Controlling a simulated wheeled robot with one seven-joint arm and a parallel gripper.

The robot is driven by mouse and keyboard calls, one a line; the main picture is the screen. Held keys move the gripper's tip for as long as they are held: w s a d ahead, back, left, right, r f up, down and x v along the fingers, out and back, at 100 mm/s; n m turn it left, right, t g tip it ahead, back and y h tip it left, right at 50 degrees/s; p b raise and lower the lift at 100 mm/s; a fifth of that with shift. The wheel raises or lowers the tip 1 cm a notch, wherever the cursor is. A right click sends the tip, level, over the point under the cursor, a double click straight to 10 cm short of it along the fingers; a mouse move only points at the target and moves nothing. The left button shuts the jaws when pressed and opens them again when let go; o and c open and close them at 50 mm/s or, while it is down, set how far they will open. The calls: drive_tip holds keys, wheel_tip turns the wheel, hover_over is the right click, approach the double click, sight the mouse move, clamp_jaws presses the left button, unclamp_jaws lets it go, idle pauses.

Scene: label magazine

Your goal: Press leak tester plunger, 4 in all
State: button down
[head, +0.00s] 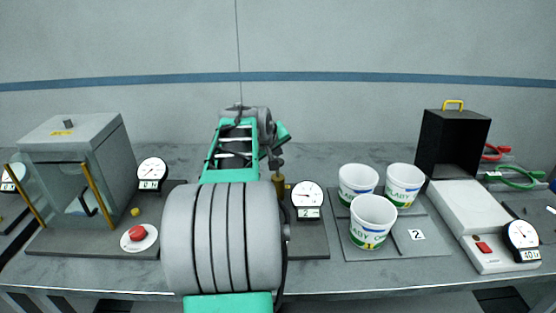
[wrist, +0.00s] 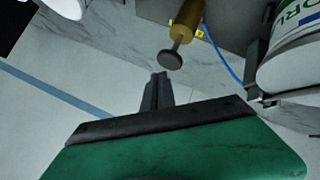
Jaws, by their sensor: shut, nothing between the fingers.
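The leak tester has a brass cylinder (head: 278,188) with a dark round plunger on top, right beside my arm in the head view. In the wrist view the brass cylinder (wrist: 187,20) shows at the top, and its plunger knob (wrist: 170,60) stands out on a thin rod toward my gripper. My gripper (wrist: 158,78) is shut and empty, its tips pointing at the knob with a small visible gap in the picture. In the head view my arm hides part of the tester, and the fingertips are hard to make out. A gauge dial (head: 308,194) reading "2" stands beside the cylinder.
Three white printed cups (head: 373,221) stand on a grey tray (head: 425,245) to the right. Farther right are a white scale (head: 470,222) and a black box (head: 452,142). A grey chamber (head: 70,150) and a red button (head: 138,233) are at left.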

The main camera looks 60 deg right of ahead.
drive_tip(key=shift+r+p, duration=1.65)
drive_tip(key=shift+r, duration=0.9)
idle(0.6)
